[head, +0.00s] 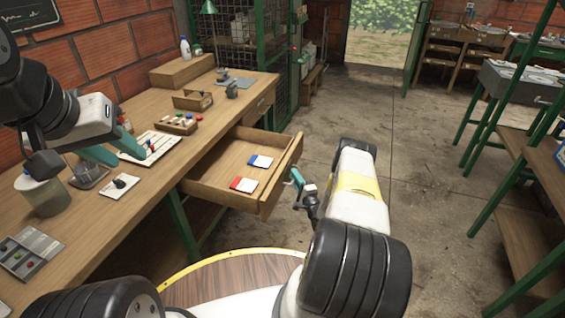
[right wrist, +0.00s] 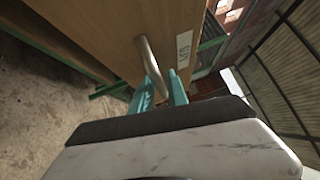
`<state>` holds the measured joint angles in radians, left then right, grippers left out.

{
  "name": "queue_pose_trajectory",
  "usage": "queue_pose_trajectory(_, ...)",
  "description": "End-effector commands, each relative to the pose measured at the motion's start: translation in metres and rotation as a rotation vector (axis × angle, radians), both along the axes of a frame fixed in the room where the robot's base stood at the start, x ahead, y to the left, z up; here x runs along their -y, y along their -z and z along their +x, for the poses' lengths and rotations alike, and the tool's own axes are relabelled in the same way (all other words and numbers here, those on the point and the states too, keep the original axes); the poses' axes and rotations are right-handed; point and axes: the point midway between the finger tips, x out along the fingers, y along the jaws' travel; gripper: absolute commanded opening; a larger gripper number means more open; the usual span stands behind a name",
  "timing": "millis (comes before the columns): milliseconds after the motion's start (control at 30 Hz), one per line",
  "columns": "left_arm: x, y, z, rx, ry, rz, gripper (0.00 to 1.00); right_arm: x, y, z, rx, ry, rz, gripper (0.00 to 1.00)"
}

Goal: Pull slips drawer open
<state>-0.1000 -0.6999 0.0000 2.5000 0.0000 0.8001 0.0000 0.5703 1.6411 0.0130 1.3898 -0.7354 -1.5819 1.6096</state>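The slips drawer (head: 222,178) stands pulled well out of the wooden bench. A blue-and-white slip pad (head: 260,161) and a red-and-white slip pad (head: 244,184) lie in it. My right gripper (head: 297,179) is at the outer side of the drawer front. A white label (right wrist: 184,47) is on the drawer front beside the handle. My left gripper (head: 108,157) hangs over the bench; its finger gap is not clear.
Concrete floor (head: 410,140) is clear right of the drawer. Green-legged tables (head: 515,82) stand at the right.

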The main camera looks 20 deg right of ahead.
Motion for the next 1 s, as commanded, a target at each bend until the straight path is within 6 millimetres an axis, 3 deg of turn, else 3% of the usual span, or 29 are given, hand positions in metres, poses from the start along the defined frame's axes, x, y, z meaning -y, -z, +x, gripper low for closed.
queue_pose_trajectory(267, 0.000, 0.000, 0.000, 0.000, 0.000, 0.000, 0.36, 0.001, 0.001, -0.006, -0.001, 0.001, 0.001, 0.19)
queue_pose_trajectory(700, 0.000, 0.000, 0.000, 0.000, 0.000, 0.000, 0.36, 0.011, 0.009, -0.070, 0.000, 0.002, 0.000, 0.19)
queue_pose_trajectory(1000, 0.000, 0.000, 0.000, 0.000, 0.000, 0.000, 0.36, 0.011, 0.010, -0.077, 0.000, 0.000, 0.000, 0.19)
